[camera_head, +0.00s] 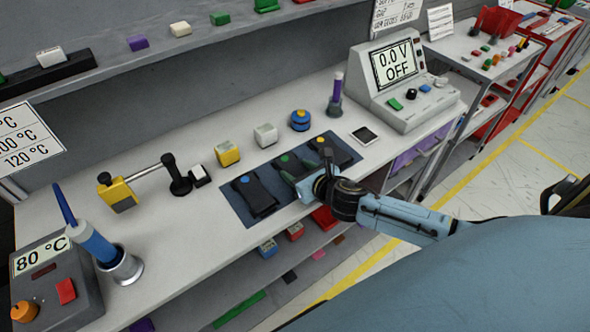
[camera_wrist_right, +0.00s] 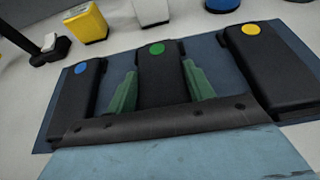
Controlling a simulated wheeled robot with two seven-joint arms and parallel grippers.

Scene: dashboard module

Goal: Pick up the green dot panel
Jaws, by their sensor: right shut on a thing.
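The green dot panel (camera_wrist_right: 160,80) is a black block with a green dot, lying between two similar panels on a dark blue mat (camera_wrist_right: 215,52). In the head view its green dot (camera_head: 284,158) shows, with the rest partly hidden by my gripper. My right gripper (camera_wrist_right: 160,95) has its green fingers on both sides of this panel, shut on it. It also shows in the head view (camera_head: 303,182). The blue dot panel (camera_head: 256,194) is to the left and the yellow dot panel (camera_wrist_right: 268,68) to the right. My left gripper is not in view.
Behind the mat stand a yellow block (camera_head: 227,154), a white block (camera_head: 265,135) and a blue round button (camera_head: 300,120). A power supply (camera_head: 400,85) reading 0.0 V OFF is at the right. A soldering station (camera_head: 55,285) reading 80 °C is at the left.

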